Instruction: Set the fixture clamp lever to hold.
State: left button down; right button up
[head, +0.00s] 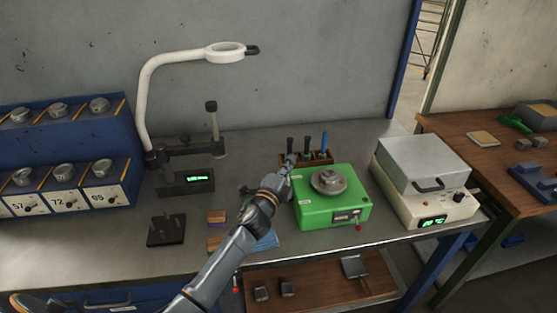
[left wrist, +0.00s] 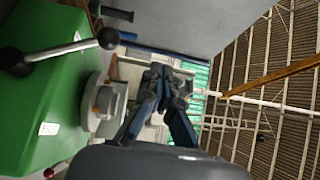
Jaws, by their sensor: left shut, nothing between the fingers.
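The green fixture box (head: 317,208) stands on the steel bench with a round metal part (head: 329,180) on its top. In the left wrist view the green box (left wrist: 50,115) fills the left side. A metal lever (left wrist: 68,48) with a dark ball knob lies across its top face; its dark pivot end is at the far left. In the head view I cannot make out this lever; my arm covers that side of the box. My left gripper (head: 290,162) is at the box's back left corner, shut and empty. Its closed fingers (left wrist: 160,76) are apart from the lever.
A tool rack (head: 322,160) stands right behind the box. A white oven (head: 424,175) is at its right, and a white magnifier lamp (head: 146,100) at the left. A red ball (head: 359,228) sits at the box's front. The bench's front left is mostly clear.

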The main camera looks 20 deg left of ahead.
pick_arm(q)
jog(key=s+a+r, duration=0.1)
jog(key=s+r, duration=0.5)
jog(key=s, duration=0.1)
jog(key=shift+s+a+r, duration=0.25)
jog(key=shift+s+r, duration=0.05)
jog(key=shift+s, duration=0.05)
pick_arm(e)
jog(key=shift+s+d+r, duration=0.15)
jog(key=shift+s+d, duration=0.05)
jog(key=shift+s, duration=0.1)
